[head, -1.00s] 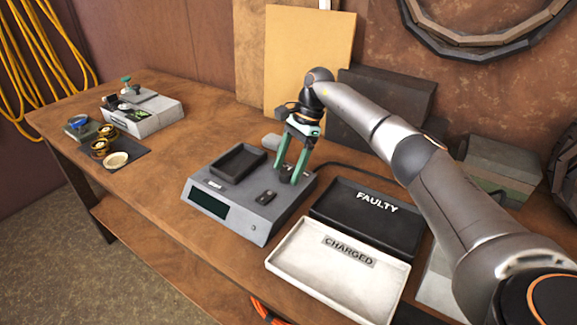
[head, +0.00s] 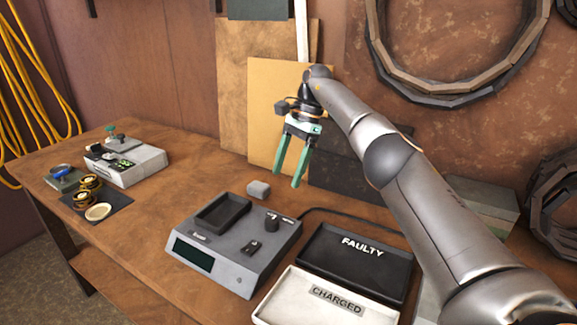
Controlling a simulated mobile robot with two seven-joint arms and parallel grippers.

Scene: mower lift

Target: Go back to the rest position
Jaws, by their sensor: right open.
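My right gripper (head: 292,180) has green fingers that hang down, apart and empty, in the air above and behind the grey charger station (head: 232,251). The station has an empty dark recess on top, a dark screen on its front and a small dark knob (head: 271,222). My right arm comes in from the lower right. My left gripper is not in view.
The black FAULTY tray (head: 357,260) and the white CHARGED tray (head: 322,307) are empty where visible. A white-grey device (head: 128,165) and gold rings (head: 88,190) sit at the left. Panels lean against the wall.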

